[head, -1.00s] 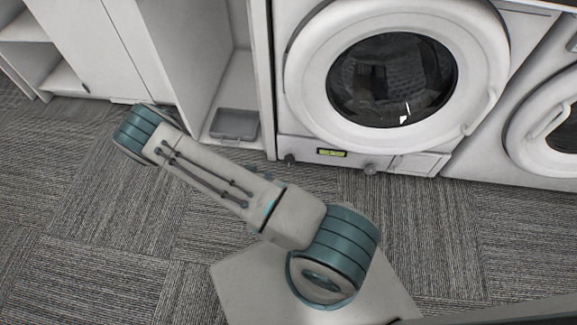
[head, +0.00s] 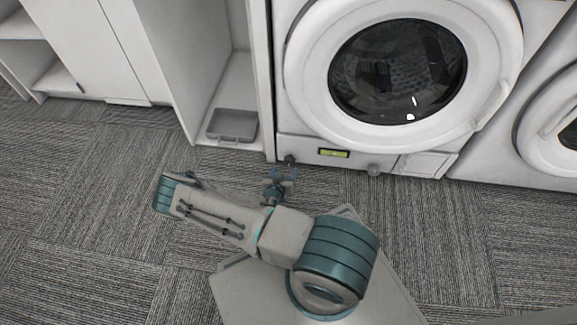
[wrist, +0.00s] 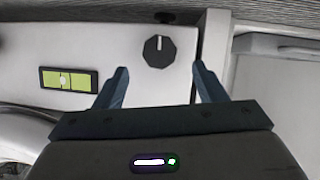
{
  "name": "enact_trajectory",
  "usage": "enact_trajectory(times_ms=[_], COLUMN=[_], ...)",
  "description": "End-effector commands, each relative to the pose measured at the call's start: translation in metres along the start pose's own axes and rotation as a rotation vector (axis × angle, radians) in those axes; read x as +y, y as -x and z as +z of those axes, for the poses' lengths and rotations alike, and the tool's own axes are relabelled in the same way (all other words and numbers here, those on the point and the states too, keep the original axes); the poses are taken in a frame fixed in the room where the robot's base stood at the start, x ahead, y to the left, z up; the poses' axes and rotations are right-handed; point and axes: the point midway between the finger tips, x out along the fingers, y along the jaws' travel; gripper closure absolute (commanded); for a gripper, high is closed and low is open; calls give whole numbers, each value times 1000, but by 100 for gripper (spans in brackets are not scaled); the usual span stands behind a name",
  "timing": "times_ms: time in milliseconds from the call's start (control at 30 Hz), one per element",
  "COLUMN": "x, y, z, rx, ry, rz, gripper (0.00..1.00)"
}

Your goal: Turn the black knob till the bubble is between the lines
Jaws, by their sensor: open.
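The black knob (wrist: 159,49) has a white pointer mark and sits on the washer's lower front panel. It also shows at the panel's left end in the head view (head: 289,158). My gripper (wrist: 160,67) is open, with a finger to either side of the knob in the wrist picture and nothing between them. The fingertips appear short of the knob; contact cannot be made out. The yellow-green level vial (wrist: 67,80) also shows in the head view (head: 333,153). A pale bubble (wrist: 64,80) appears near its middle; its place against the lines is too small to judge.
The washer (head: 300,110) has a round door above the panel. A grey foot or knob (head: 374,169) is right of the vial. A grey tray (head: 232,125) lies in the open cabinet bay to the left, whose side wall (head: 268,90) is close to the knob.

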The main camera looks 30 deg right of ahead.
Motion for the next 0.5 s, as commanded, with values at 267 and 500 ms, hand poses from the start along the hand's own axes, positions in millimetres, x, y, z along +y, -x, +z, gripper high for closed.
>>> enact_trajectory(times_ms=[267,500], x=[0,0], y=[-52,-67], z=[3,0], rx=[0,-1], ry=[0,1], rz=[1,0], gripper=[36,36])
